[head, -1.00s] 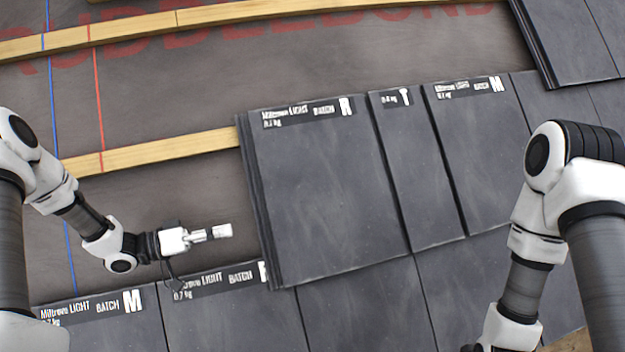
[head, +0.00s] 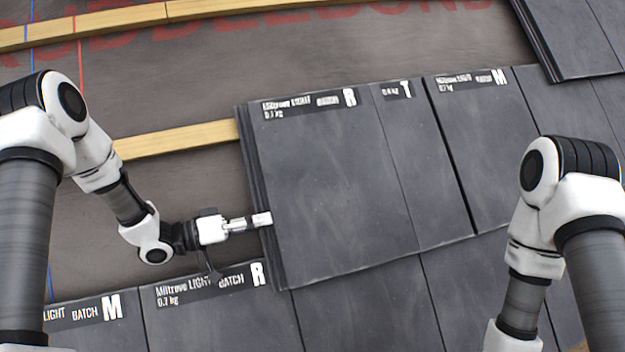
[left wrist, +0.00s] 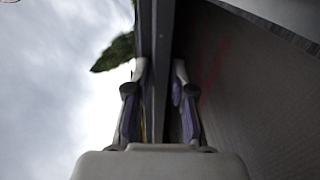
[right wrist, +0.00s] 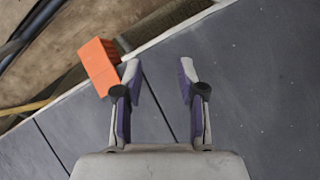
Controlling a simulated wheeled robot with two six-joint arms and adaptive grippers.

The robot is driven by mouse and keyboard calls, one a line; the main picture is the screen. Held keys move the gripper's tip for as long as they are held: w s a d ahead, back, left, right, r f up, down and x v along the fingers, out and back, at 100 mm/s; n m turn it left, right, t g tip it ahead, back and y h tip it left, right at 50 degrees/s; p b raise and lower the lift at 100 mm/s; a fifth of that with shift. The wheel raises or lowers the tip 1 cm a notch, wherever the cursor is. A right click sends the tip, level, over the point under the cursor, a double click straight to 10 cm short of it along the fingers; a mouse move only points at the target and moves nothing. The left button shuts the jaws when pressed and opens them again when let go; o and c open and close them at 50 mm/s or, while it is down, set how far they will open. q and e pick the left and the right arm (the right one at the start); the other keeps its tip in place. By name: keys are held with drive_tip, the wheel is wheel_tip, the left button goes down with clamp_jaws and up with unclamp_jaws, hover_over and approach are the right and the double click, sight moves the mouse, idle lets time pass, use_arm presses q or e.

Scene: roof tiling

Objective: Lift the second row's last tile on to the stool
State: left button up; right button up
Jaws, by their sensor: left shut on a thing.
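The second row's last tile (head: 335,190) is a dark grey slate-like tile with a label ending in R, at the left end of its row in the head view. It lies flat in the row. My left gripper (head: 265,219) is shut on its left edge, low on that side. In the left wrist view a dark edge (left wrist: 162,50) runs between the fingers. My right gripper (right wrist: 160,75) is open and empty above grey tiles; its fingertips are outside the head view. The stool cannot be seen in any view.
A narrow tile (head: 400,150) marked T and a tile marked M lie to the right. The lower row (head: 215,320) runs beneath. Bare underlay (head: 190,195) and a wooden batten (head: 180,138) lie to the left. An orange block (right wrist: 98,66) shows near a pale edge in the right wrist view.

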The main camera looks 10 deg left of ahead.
use_arm(q)
clamp_jaws()
drive_tip(key=shift+r, duration=0.2)
use_arm(e)
drive_tip(key=shift+r, duration=0.2)
use_arm(q)
drive_tip(key=shift+s+d+r+p, duration=0.15)
drive_tip(key=shift+r+p, duration=0.35)
drive_tip(key=shift+p, duration=0.2)
use_arm(e)
drive_tip(key=shift+r, duration=0.5)
use_arm(q)
drive_tip(key=shift+s+r+h, duration=0.15)
drive_tip(key=shift+r+h, duration=0.1)
drive_tip(key=shift+h, duration=0.05)
use_arm(e)
drive_tip(key=shift+f, duration=0.1)
use_arm(q)
drive_tip(key=shift+s+d+r+m+h+b, duration=0.15)
drive_tip(key=shift+r+m+h+b, duration=0.2)
drive_tip(key=shift+m+h, duration=0.05)
use_arm(e)
drive_tip(key=shift+f, duration=0.25)
use_arm(q)
drive_tip(key=shift+s+a, duration=0.1)
drive_tip(key=shift+a, duration=0.1)
use_arm(e)
drive_tip(key=shift+r, duration=0.2)
